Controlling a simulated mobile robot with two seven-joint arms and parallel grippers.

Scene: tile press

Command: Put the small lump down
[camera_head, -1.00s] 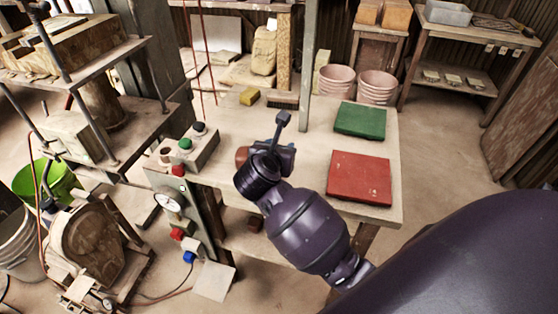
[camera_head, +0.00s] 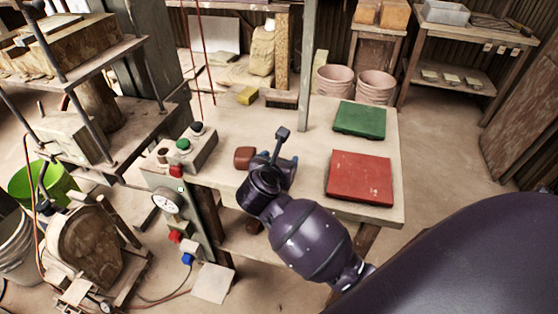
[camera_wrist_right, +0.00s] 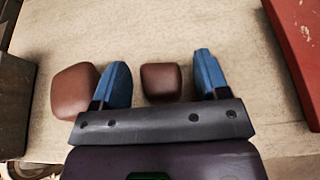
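The small brown lump (camera_wrist_right: 161,82) rests on the table (camera_wrist_right: 160,35) between the two blue fingers of my right gripper (camera_wrist_right: 163,78), with a gap on each side. The gripper is open and low over the table; it also shows in the head view (camera_head: 282,166), where it hides the small lump. A larger reddish-brown lump (camera_wrist_right: 75,91) sits just outside the left finger. This larger lump shows left of the gripper in the head view (camera_head: 244,157). My left gripper is not in view.
A red mat (camera_head: 360,178) and a green mat (camera_head: 360,120) lie on the right of the table. A control box (camera_head: 190,150) with buttons stands at its left edge. A yellow block (camera_head: 248,96), a brush (camera_head: 282,99) and pink pots (camera_head: 376,86) are behind.

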